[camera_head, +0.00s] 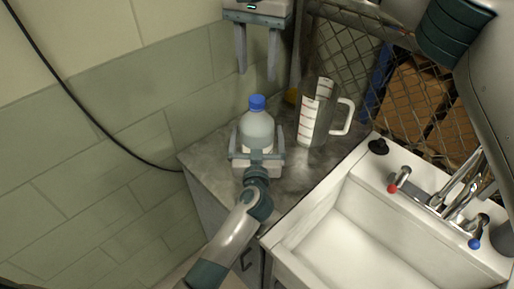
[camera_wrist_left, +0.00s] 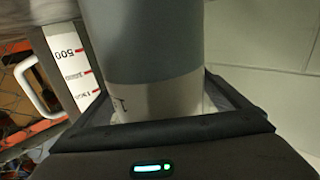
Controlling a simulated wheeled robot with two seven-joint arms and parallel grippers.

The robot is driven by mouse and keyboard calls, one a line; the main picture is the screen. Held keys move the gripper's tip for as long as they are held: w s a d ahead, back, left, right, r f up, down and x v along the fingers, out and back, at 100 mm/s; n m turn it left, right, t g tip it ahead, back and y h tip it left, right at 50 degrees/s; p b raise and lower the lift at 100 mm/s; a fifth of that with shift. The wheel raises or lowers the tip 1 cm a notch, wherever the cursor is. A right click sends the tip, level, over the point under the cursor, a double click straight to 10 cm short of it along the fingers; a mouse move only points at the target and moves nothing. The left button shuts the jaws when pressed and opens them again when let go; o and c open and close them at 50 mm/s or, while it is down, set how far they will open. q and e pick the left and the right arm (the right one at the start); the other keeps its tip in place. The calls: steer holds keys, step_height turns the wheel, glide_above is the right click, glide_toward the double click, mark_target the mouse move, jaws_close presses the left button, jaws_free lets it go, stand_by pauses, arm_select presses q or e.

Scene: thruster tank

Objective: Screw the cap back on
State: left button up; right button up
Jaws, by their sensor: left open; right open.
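My left gripper (camera_head: 256,152) is open around the lower part of the bottle, one finger on each side. In the left wrist view the bottle (camera_wrist_left: 150,60) fills the space between the fingers, and its cap is out of view. My right gripper (camera_head: 257,60) is open and empty, fingers pointing down, above and behind the bottle and apart from the cap.
A clear measuring jug (camera_head: 311,118) with a handle stands right of the bottle; it also shows in the left wrist view (camera_wrist_left: 72,62). A white sink (camera_head: 350,235) with taps is at the right. A wire mesh fence (camera_head: 345,48) stands behind. The counter (camera_head: 205,160) is bare left of the bottle.

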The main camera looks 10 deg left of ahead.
mark_target(257, 98)
arm_select(q)
steer(key=shift+w, duration=0.2)
steer(key=c, duration=2.1)
arm_select(e)
steer(key=n, duration=0.4)
steer(key=shift+n, duration=0.4)
arm_select(q)
steer(key=shift+c, duration=0.2)
arm_select(e)
steer(key=n, duration=0.4)
steer(key=shift+f, duration=0.15)
steer(key=shift+f, duration=3.85)
